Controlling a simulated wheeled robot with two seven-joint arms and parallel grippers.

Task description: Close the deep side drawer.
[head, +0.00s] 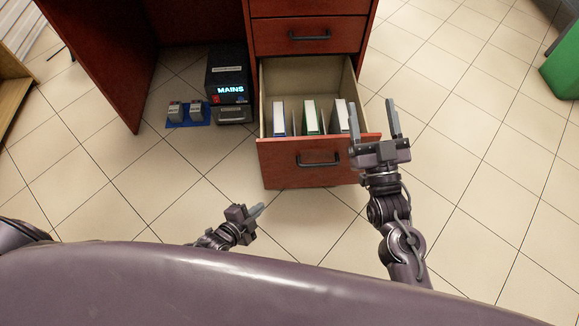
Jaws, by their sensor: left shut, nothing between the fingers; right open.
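The deep side drawer (285,158) is the bottom drawer of the reddish-brown desk, and it stands pulled out. It has a dark bar handle (318,160) on its front. Inside stand several binders, among them a blue-edged one (279,117) at the left and a green-edged one (310,116) in the middle. My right gripper (391,109) is open and empty at the drawer's right front corner, overlapping its edge in view; I cannot tell whether it touches. My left gripper (258,210) is shut and empty, below and left of the drawer front.
A shut upper drawer (309,36) sits above the open one. Under the desk stand a black box marked MAINS (228,76) and a blue mat (188,123) with two small grey items. A green bin (562,68) is far right. Tiled floor right of the drawer is clear.

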